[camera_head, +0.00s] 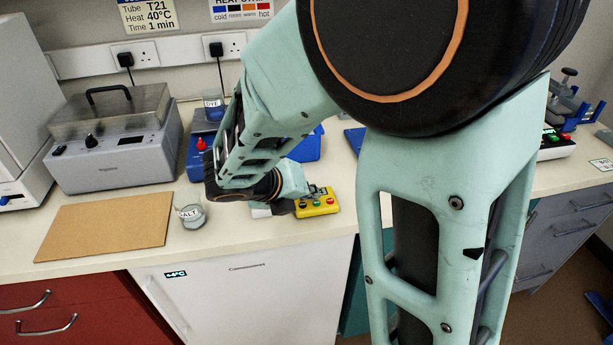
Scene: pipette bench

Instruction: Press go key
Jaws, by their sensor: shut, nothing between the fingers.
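A yellow control box (319,208) with red and green keys on its top sits near the front edge of the bench. I cannot read any label on the keys, so I cannot tell which is the go key. My gripper (317,190) is shut and empty at the back of the yellow box, pointing right. It is small in the view and partly hides the top of the box. I cannot tell whether its fingertips touch a key.
A glass jar marked salt (191,215) stands left of my arm, beside a brown board (106,226). A grey water bath (116,142) stands behind them. A blue tray (306,146) lies behind my wrist. My arm hides much of the middle bench.

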